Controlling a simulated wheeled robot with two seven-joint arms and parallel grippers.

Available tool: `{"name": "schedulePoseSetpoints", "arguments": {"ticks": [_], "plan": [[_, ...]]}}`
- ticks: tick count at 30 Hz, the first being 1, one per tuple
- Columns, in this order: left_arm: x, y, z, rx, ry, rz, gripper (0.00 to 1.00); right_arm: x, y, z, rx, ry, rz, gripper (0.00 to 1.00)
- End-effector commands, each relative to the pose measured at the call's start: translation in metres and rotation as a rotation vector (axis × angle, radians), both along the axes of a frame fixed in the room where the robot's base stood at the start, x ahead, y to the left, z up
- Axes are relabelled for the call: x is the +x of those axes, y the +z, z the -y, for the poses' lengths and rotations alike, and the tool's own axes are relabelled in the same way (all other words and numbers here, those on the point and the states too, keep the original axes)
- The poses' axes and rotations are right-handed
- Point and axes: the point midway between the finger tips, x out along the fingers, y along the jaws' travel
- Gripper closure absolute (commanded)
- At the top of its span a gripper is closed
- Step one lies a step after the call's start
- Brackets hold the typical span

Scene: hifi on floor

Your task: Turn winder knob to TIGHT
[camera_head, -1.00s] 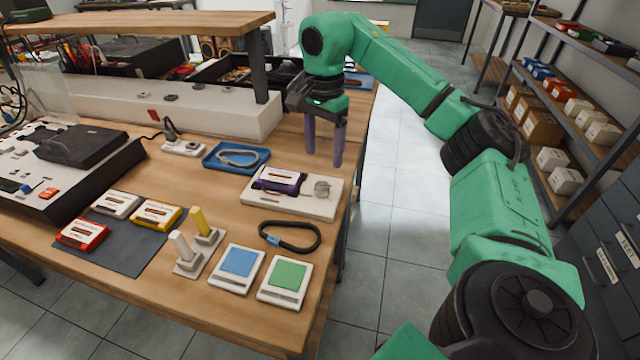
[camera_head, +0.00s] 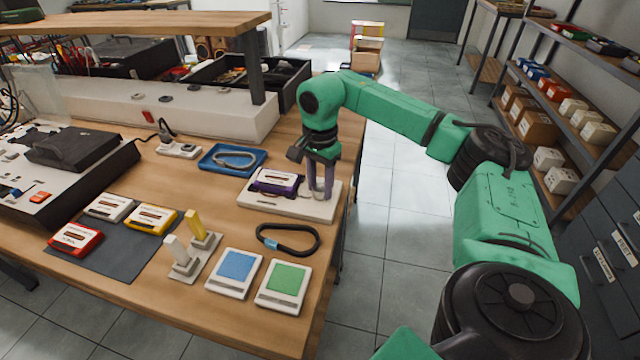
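The winder (camera_head: 290,208) is a flat white unit on the wooden bench, with a dark purple cassette (camera_head: 272,184) lying in its left part. Its round knob, at the right end, is mostly hidden behind my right gripper's fingers. My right gripper (camera_head: 319,192) points straight down over that end, with its two purple-grey fingers a little apart, around or just above the knob. I cannot tell whether they touch it. The knob's TIGHT marking is too small to read. My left gripper is out of view.
A black cable loop (camera_head: 288,240) lies in front of the winder, and a blue tray (camera_head: 233,158) is behind it. Blue (camera_head: 235,270) and green (camera_head: 284,286) pads, upright levers (camera_head: 190,248) and several cassettes on a dark mat (camera_head: 115,252) are nearer. Open floor is to the right.

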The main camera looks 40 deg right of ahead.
Motion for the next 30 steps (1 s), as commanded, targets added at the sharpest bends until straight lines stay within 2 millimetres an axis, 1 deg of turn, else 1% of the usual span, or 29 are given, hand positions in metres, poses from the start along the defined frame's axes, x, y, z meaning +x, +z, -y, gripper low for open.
{"name": "schedulePoseSetpoints", "arguments": {"ticks": [8,14,20,30], "plan": [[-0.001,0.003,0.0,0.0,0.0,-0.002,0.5,0.0,0.002,0.0,0.0,-0.037,0.0,1.0],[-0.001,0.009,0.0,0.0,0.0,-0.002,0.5,0.0,0.002,0.0,0.0,-0.134,0.0,1.0],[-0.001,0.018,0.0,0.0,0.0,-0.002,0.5,0.0,0.003,0.0,0.001,-0.294,-0.001,1.0],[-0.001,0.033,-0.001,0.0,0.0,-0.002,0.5,0.0,0.003,0.0,0.0,-0.616,0.0,1.0]]}}
